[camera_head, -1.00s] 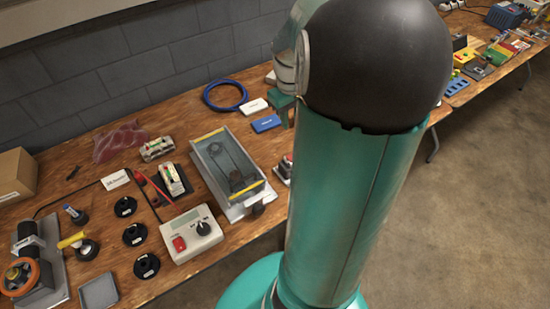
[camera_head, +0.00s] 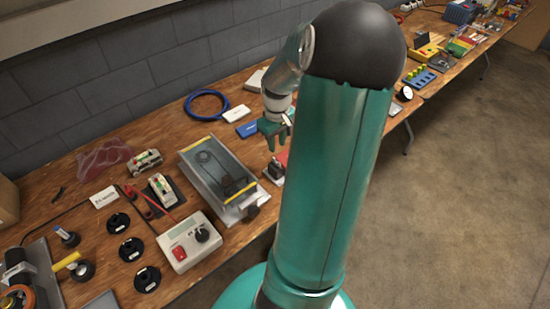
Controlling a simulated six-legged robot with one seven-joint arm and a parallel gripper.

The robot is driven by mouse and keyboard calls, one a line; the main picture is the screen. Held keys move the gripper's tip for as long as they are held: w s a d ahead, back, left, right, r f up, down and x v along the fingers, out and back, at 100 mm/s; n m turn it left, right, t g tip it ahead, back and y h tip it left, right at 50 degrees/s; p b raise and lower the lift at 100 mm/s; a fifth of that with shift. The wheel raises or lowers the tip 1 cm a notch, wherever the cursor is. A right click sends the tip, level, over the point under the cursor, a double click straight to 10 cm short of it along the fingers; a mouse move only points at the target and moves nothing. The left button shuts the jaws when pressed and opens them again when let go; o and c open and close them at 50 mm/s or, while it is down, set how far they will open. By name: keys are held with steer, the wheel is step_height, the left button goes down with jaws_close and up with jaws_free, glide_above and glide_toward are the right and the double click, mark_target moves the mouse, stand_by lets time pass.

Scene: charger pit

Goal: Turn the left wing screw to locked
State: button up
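I cannot make out a wing screw for certain in this view; the parts on the table are too small to tell. My gripper (camera_head: 274,138) has teal fingers and hangs above the table's back half, left of my large arm link. It points down, near a blue box and a small dark-and-grey device (camera_head: 275,171). No object shows in it, but the finger gap is too small to read. My arm link hides the table to the right of that device.
A clear-topped case (camera_head: 218,178) with yellow strips lies left of my gripper. A white meter (camera_head: 188,240), black round pieces (camera_head: 131,249), and two small units with green and red parts (camera_head: 162,188) are further left. A blue cable coil (camera_head: 206,104) lies behind.

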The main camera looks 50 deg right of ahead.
mark_target(276, 160)
step_height(276, 160, down, 8)
steer(key=shift+r, duration=0.15)
jaws_close()
